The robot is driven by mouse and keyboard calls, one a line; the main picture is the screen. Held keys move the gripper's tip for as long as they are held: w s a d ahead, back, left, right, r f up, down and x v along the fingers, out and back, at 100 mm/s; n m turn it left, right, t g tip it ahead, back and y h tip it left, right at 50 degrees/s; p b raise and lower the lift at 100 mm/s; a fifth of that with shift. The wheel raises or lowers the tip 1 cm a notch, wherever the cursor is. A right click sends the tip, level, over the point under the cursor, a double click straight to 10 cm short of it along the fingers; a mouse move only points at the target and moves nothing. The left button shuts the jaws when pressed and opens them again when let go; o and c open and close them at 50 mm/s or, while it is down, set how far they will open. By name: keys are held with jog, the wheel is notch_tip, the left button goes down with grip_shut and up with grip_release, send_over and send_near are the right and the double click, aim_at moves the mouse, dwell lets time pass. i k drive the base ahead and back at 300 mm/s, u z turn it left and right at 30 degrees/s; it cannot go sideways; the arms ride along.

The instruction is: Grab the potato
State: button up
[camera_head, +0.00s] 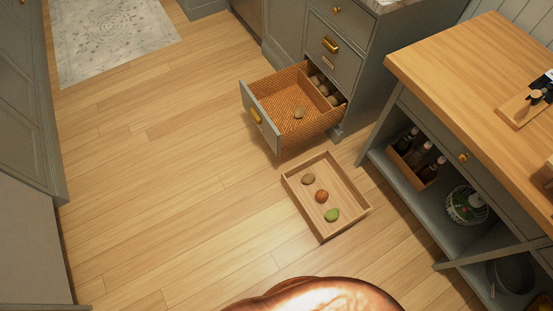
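A tan, potato-like item (299,113) lies in the front part of the open woven-lined drawer (268,97). Several similar brownish items (320,84) sit in a narrow divided section at the back of that drawer, partly shaded by the cabinet. Another brown, potato-like item (308,178) lies in a shallow wooden tray (345,222) on the floor. These items are small in the picture, so I cannot tell for sure which are potatoes. My gripper is not in view.
The tray also holds an orange-red item (321,196) and a green one (332,215). At right stands a wood-topped island (462,62) with bottles (406,142) and a basket (464,206) on its shelves. The wooden floor (165,170) at left is clear up to a patterned rug (112,35).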

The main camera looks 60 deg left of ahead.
aim_at(308, 179)
jog(key=u, duration=0.15)
jog(key=i, duration=1.05)
jog(key=u, duration=2.85)
